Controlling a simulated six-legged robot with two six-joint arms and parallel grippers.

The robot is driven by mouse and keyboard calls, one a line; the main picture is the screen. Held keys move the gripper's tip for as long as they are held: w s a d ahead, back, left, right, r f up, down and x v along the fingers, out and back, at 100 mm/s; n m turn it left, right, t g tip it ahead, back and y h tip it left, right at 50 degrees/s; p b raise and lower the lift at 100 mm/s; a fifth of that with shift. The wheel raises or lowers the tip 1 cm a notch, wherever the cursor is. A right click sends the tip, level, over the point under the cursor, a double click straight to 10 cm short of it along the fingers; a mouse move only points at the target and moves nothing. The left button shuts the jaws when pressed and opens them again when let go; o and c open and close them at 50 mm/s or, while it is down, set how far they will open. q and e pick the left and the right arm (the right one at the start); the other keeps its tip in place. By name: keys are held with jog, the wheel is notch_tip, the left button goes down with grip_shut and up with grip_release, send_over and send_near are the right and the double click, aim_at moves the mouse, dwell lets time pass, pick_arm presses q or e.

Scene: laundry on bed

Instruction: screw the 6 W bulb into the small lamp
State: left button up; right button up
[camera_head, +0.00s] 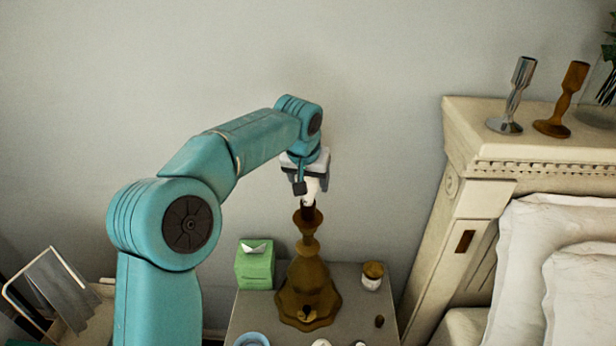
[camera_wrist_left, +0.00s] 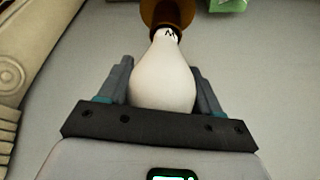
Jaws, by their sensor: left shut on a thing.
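My left gripper (camera_head: 308,186) is above the small lamp (camera_head: 307,277), which has a brown, turned base and stands on the bedside table (camera_head: 248,312). The gripper is shut on a white bulb (camera_head: 312,190). In the left wrist view the bulb (camera_wrist_left: 163,80) sits between the two fingers (camera_wrist_left: 163,88), with its narrow end toward the lamp's brown top (camera_wrist_left: 168,12). The bulb's lower end meets or nearly meets the dark socket (camera_head: 308,211); I cannot tell whether it is threaded in. Part of a dark marking shows on the bulb's neck, but the wattage is not readable. My right gripper is not in view.
A green tissue box (camera_head: 254,266) stands left of the lamp, and a small jar (camera_head: 372,276) stands to its right. Small items lie at the table's front. The bed headboard (camera_head: 470,200) rises at right, with two candlesticks (camera_head: 513,95) on top. The wall behind is bare.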

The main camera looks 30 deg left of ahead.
pick_arm(q)
jog(key=shift+m, duration=0.3)
jog(key=shift+r+m+p, duration=0.15)
jog(key=shift+m+p, duration=0.15)
jog(key=shift+d+m+h+p, duration=0.1)
jog(key=shift+m+h+p, duration=0.5)
jog(key=shift+m, duration=0.8)
